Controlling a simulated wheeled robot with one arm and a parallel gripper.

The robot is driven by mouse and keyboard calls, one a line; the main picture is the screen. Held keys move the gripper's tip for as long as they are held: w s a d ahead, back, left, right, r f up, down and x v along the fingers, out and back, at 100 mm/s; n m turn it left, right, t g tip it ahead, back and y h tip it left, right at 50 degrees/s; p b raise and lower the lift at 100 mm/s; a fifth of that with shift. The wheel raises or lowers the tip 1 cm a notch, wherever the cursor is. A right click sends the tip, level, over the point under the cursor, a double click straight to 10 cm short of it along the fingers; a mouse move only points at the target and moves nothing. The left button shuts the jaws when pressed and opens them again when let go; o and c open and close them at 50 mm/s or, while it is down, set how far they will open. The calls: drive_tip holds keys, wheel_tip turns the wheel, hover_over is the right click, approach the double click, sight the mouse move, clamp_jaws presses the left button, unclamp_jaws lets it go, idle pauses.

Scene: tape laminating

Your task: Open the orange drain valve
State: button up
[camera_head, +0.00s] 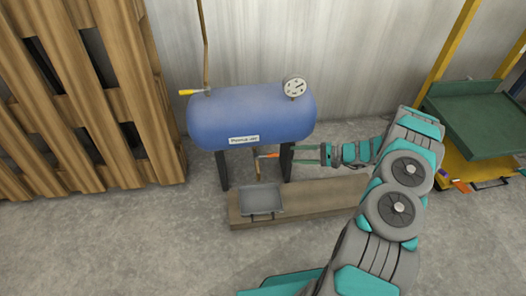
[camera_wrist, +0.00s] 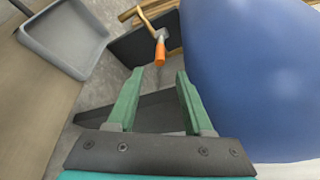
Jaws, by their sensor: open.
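The orange drain valve handle (camera_head: 269,156) sits under the blue tank (camera_head: 250,118), on a thin pipe below its belly. In the wrist view the orange handle (camera_wrist: 160,52) hangs from a brass-coloured pipe (camera_wrist: 148,22), just beyond the fingertips and roughly midway between them. My gripper (camera_head: 282,156) reaches in from the right beneath the tank. In the wrist view my gripper (camera_wrist: 158,75) has its two green fingers apart with nothing between them. The handle appears apart from both fingers.
A grey tray (camera_head: 262,200) lies on a wooden board (camera_head: 325,196) below the tank. Dark tank legs (camera_head: 286,161) stand close to my gripper. Wooden pallets (camera_head: 95,100) stand left; a green cart (camera_head: 475,120) stands right.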

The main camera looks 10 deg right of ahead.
sight(277, 154)
drive_tip(key=shift+x, duration=4.1)
drive_tip(key=shift+f, duration=0.1)
drive_tip(key=shift+c, duration=0.2)
clamp_jaws()
